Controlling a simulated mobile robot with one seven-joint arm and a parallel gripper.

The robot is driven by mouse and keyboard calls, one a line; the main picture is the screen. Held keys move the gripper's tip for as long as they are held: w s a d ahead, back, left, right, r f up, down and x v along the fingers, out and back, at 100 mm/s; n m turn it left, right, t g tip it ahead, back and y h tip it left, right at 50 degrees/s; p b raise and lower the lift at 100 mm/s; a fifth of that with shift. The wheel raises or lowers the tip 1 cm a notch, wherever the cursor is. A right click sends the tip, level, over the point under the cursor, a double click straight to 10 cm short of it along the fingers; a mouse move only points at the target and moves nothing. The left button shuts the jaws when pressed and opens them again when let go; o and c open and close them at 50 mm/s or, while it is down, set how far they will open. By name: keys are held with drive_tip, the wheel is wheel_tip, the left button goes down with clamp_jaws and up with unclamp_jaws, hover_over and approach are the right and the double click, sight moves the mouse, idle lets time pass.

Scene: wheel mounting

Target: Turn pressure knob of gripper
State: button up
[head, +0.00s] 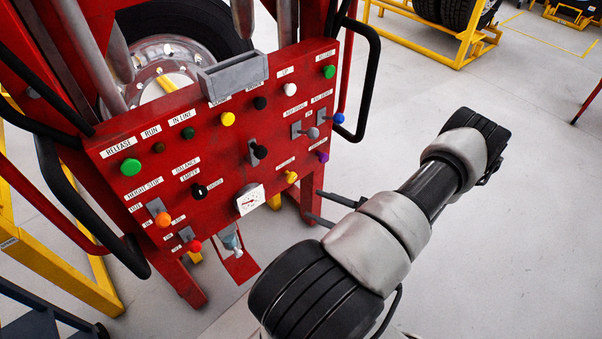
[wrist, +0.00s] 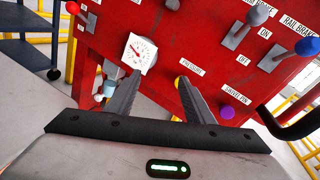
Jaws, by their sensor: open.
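The red control panel (head: 215,140) carries a yellow knob (head: 291,177) at its lower right, just right of the white pressure gauge (head: 250,199). In the wrist view this yellow knob (wrist: 179,81) sits beside a "PRESSURE" label and is partly hidden by the tip of my right finger. The gauge (wrist: 140,53) shows beyond my left finger. My gripper (head: 315,205) is open and empty, below and to the right of the yellow knob in the head view. In the wrist view its fingers (wrist: 158,78) point at the panel, with the knob near the right fingertip. I cannot tell whether they touch.
A purple knob (head: 322,156) and a blue lever knob (head: 339,118) sit close by on the panel's right edge. A black handle bar (head: 374,85) sticks out right of the panel. Open floor (head: 510,240) lies to the right.

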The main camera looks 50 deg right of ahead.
drive_tip(key=s+d+f+m+t+h, duration=0.2)
drive_tip(key=s+f+m+h, duration=0.15)
drive_tip(key=m+h, duration=0.3)
drive_tip(key=m, duration=0.1)
approach(293, 178)
drive_tip(key=shift+g, duration=0.3)
drive_tip(key=w, duration=0.5)
drive_tip(key=w+d, duration=0.1)
drive_tip(key=w, duration=0.2)
drive_tip(key=shift+w+r, duration=0.25)
drive_tip(key=shift+w, duration=0.1)
drive_tip(key=c, duration=1)
drive_tip(key=shift+m, duration=0.35)
